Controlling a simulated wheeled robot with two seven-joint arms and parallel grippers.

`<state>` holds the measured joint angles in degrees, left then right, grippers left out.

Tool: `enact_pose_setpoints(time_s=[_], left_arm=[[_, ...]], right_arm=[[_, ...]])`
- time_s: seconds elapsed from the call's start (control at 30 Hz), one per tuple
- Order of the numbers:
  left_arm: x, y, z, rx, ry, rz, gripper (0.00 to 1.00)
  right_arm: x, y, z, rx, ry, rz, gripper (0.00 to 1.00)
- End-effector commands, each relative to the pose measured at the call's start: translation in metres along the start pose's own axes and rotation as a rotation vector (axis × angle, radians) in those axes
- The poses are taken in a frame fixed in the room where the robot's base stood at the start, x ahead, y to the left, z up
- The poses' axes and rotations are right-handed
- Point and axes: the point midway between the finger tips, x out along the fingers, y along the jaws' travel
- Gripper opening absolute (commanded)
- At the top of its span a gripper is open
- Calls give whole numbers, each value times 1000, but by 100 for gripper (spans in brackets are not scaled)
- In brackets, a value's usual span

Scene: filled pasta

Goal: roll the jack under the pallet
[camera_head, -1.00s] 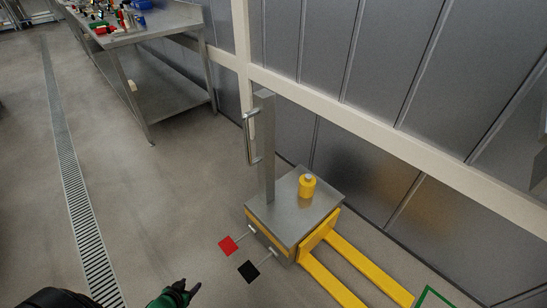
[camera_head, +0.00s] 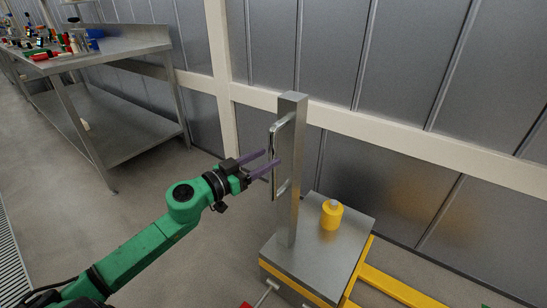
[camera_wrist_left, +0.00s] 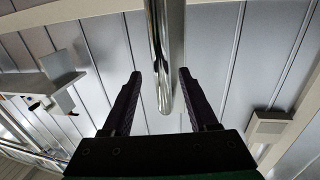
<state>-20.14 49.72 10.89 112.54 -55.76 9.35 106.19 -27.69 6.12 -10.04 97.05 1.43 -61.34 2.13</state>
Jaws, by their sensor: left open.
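The jack (camera_head: 305,252) has a grey metal body, an upright post (camera_head: 292,172) and a shiny vertical handle (camera_head: 273,160) on the post's left side. Its yellow forks (camera_head: 392,287) run off to the lower right. My left gripper (camera_head: 271,162) is open at the handle in the head view. In the left wrist view the handle bar (camera_wrist_left: 162,60) comes down between the two dark fingers (camera_wrist_left: 159,98), with gaps on both sides. The pallet is not visible in the current views. My right gripper is not in view.
A yellow cylinder (camera_head: 331,214) with a grey top stands on the jack's body. A steel workbench (camera_head: 100,58) with several small items stands at the left back. A panelled wall (camera_head: 420,130) runs behind the jack. Bare floor lies between bench and jack.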

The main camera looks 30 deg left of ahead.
Motion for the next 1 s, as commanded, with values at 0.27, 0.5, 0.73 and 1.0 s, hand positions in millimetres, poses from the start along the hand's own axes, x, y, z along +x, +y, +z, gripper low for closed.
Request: enact_pose_setpoints(time_s=[0.27,0.5,0.73,1.0], left_arm=[[34,-1,-1,2,1,-3,59],[36,-1,0,0,0,-3,59],[36,-1,0,0,0,-3,0],[36,-1,0,0,0,-3,0]], right_arm=[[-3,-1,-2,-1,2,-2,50],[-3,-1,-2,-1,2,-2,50],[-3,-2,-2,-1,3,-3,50],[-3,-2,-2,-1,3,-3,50]])
